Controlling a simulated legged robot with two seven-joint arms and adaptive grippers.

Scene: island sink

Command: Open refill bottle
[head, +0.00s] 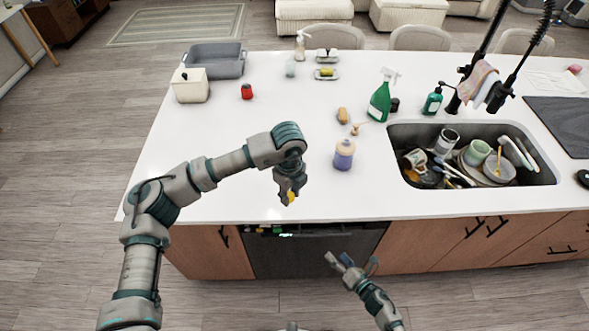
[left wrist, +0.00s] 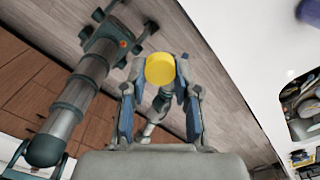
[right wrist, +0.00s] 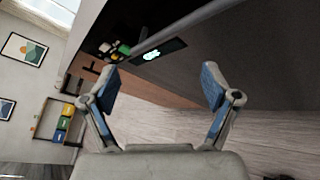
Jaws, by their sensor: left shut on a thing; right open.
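A purple bottle (head: 344,155), likely the refill bottle, stands upright on the white counter, right of my left gripper. Its top looks pale, and no yellow cap shows on it. My left gripper (head: 290,196) is shut on a round yellow cap (left wrist: 160,69) and holds it near the counter's front edge, apart from the bottle. A purple patch, likely the bottle, shows at the top right corner of the left wrist view (left wrist: 311,12). My right gripper (head: 352,261) is open and empty in front of the dishwasher; its spread fingers show in the right wrist view (right wrist: 160,90).
The sink (head: 545,178) at the right is full of dishes. A green spray bottle (head: 379,103), a teal soap bottle (head: 432,102) and a sponge (head: 342,115) stand behind the purple bottle. A grey bin (head: 225,65) sits at the back left. The counter left of the bottle is mostly clear.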

